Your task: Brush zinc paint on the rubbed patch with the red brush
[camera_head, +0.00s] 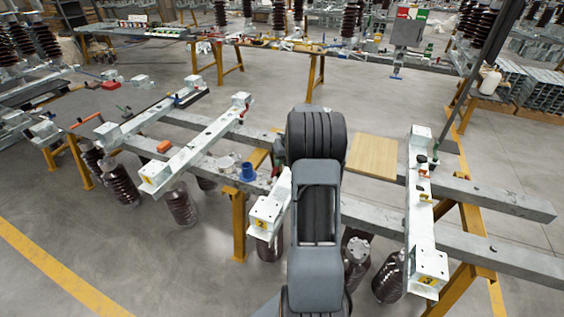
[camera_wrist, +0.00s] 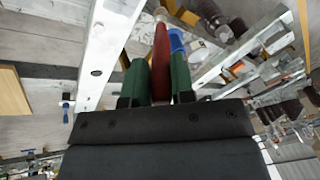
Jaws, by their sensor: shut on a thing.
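In the wrist view my gripper (camera_wrist: 158,64) has its two green fingers shut on the red brush (camera_wrist: 161,42), seen as a red handle between them. The bristles are hidden. In the head view my own arm hides the gripper and brush. A blue cup (camera_head: 248,170) stands on the rail left of my arm; a blue thing (camera_wrist: 177,40), likely this cup, shows just behind the brush in the wrist view. The white beam tagged 2 (camera_head: 266,212) is partly behind my arm. I cannot make out the rubbed patch in either view.
The white beam tagged 3 (camera_head: 419,220) lies to the right, with small items on it. A wooden board (camera_head: 372,157) lies between it and my arm. Another white beam (camera_head: 198,147) lies left, near an orange block (camera_head: 163,146). Brown insulators (camera_head: 180,208) hang below the beams.

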